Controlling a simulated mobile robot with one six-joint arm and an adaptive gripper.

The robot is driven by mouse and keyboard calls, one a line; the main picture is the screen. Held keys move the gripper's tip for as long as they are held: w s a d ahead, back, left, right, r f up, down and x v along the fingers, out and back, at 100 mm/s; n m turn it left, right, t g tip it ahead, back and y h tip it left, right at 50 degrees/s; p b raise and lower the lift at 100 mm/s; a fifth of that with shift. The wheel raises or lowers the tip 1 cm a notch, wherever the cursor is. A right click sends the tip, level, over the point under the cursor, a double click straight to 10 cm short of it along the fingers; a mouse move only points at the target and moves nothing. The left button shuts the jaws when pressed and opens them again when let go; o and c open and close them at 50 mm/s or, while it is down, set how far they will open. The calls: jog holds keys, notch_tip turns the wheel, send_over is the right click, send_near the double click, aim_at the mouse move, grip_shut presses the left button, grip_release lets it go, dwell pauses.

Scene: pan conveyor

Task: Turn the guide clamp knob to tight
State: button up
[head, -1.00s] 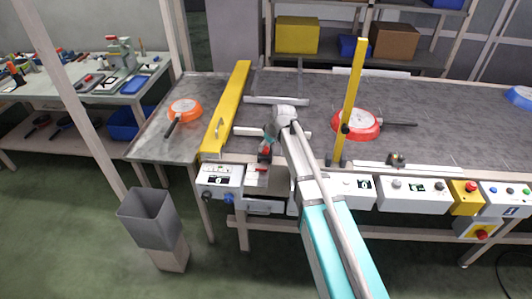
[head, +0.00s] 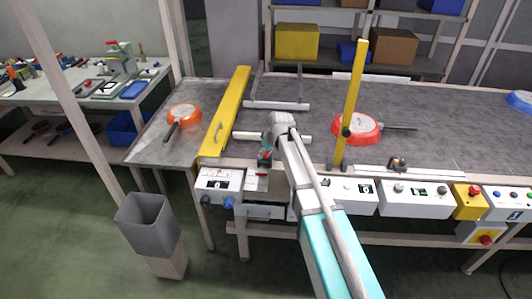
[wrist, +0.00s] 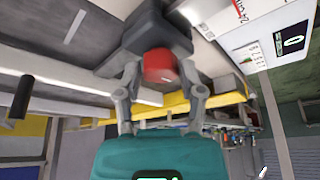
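The red knob (wrist: 160,65) sits on a dark block (wrist: 148,35) in the wrist view. The knob also shows small in the head view (head: 264,161), at the conveyor's front edge. My gripper (wrist: 160,72) has one finger on each side of the knob, with a narrow gap seeming to show on both sides. In the head view my gripper (head: 268,151) is just above and behind the knob, partly hidden by my wrist. The knob's pointer and any tight mark cannot be made out.
A yellow bar (head: 226,108) lies left of my gripper and a yellow post (head: 352,105) stands to the right. Control boxes (head: 419,197) line the front edge. A grey bin (head: 147,222) stands front left.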

grip_shut()
jog(key=shift+m, duration=0.4)
jog(key=m, duration=0.2)
jog(key=m+t+h, duration=0.1)
jog(key=m, duration=0.1)
jog(key=shift+s+a+h, duration=0.1)
jog(key=shift+a+h, duration=0.05)
jog(key=shift+h, duration=0.15)
jog(key=m+h, duration=0.1)
jog(key=m, duration=0.3)
jog(key=shift+a+h, duration=0.1)
jog(key=shift+h, duration=0.3)
jog(key=m, duration=0.2)
jog(key=m+h, duration=0.1)
jog(key=m, duration=0.1)
jog(key=shift+a+m+h, duration=0.1)
jog(key=shift+m+h, duration=0.2)
jog(key=shift+m, duration=0.1)
jog(key=shift+m+g+h, duration=0.4)
jog(key=shift+m+h, duration=0.2)
jog(key=shift+m, duration=1.3)
